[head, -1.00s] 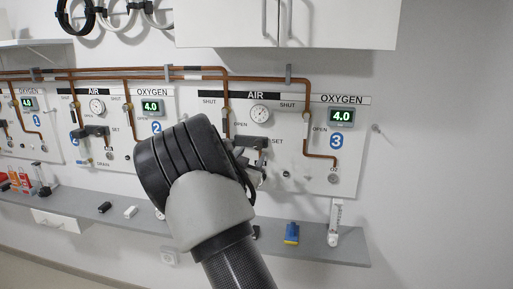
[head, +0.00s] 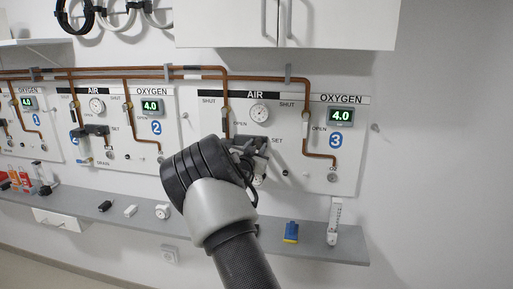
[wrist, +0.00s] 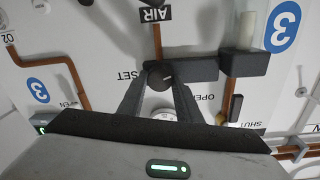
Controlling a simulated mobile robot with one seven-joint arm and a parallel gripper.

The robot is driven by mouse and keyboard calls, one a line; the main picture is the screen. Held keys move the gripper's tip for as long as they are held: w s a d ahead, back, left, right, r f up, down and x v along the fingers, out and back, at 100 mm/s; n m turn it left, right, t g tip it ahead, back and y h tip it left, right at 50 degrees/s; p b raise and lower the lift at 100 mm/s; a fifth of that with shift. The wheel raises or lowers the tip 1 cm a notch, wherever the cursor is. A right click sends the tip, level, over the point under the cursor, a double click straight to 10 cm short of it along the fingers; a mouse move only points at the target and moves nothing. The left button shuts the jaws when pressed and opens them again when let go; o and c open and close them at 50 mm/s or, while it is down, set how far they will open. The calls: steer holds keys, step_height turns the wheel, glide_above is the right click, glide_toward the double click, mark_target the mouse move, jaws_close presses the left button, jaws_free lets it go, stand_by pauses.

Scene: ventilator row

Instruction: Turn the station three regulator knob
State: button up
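The station three panel (head: 350,180) is on the wall at the right in the head view. Its regulator (head: 252,141), a dark block beside the SET label, is partly hidden behind my gripper (head: 247,158). In the wrist view, which sees the panel upside down, the round black regulator knob (wrist: 160,77) has a light pointer mark. My gripper (wrist: 160,85) has its two fingers apart, one on each side of the knob. Whether the fingertips touch it is too fine to tell.
Copper pipes (head: 305,152) and the AIR gauge (head: 259,113) are close around the regulator. A shelf (head: 345,250) below carries a blue and yellow item (head: 291,232) and a flowmeter tube (head: 335,222). A white cabinet (head: 345,25) hangs above.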

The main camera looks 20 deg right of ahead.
steer(key=c, duration=0.3)
steer(key=n, duration=0.3)
steer(key=shift+f, duration=0.1)
steer(key=n, duration=0.4)
steer(key=shift+a+n+b, duration=0.1)
steer(key=shift+n+b, duration=0.2)
steer(key=shift+n, duration=0.1)
steer(key=n, duration=0.4)
steer(key=shift+f+n+t+b, duration=0.1)
steer(key=shift+n+t+b, duration=0.2)
steer(key=shift+b, duration=0.05)
steer(key=shift+n+b, duration=0.35)
steer(key=shift+n, duration=1.35)
